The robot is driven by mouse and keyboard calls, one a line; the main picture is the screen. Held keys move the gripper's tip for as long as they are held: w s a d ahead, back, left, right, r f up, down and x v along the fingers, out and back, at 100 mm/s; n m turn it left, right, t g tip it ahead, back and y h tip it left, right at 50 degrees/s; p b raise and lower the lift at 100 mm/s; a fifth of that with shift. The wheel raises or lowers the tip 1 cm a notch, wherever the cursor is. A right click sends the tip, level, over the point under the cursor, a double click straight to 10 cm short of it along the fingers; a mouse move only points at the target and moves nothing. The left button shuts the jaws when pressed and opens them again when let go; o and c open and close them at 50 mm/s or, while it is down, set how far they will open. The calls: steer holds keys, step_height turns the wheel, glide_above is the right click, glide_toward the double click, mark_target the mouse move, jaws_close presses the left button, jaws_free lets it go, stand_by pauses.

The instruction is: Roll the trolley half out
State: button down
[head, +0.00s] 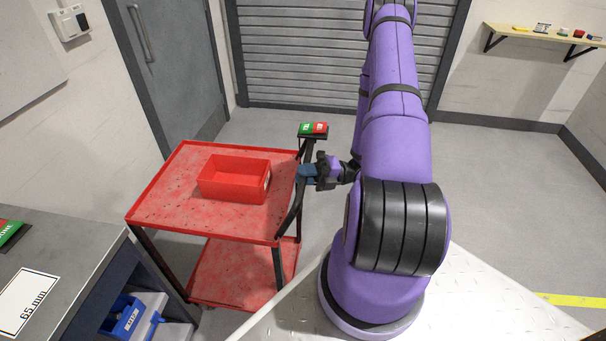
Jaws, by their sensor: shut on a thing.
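The red trolley (160,208) stands left of my arm, with a top tray, a lower shelf and dark legs. A black push handle (293,213) runs along its right side. My gripper (307,174) is at this handle, shut on it; the fingers hide the part of the handle between them. A red bin (234,190) sits on the trolley's top tray and looks empty. The trolley's wheels are mostly hidden.
A grey bench (60,262) with blue bins below is close to the trolley's front left. A grey door and a roller shutter (340,60) are behind. Floor is clear at right.

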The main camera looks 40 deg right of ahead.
steer(key=c, duration=1)
jaws_free()
steer(key=v, duration=1)
steer(key=shift+s+d+f, duration=0.1)
steer(key=shift+s+d, duration=0.1)
steer(key=shift+d, duration=0.15)
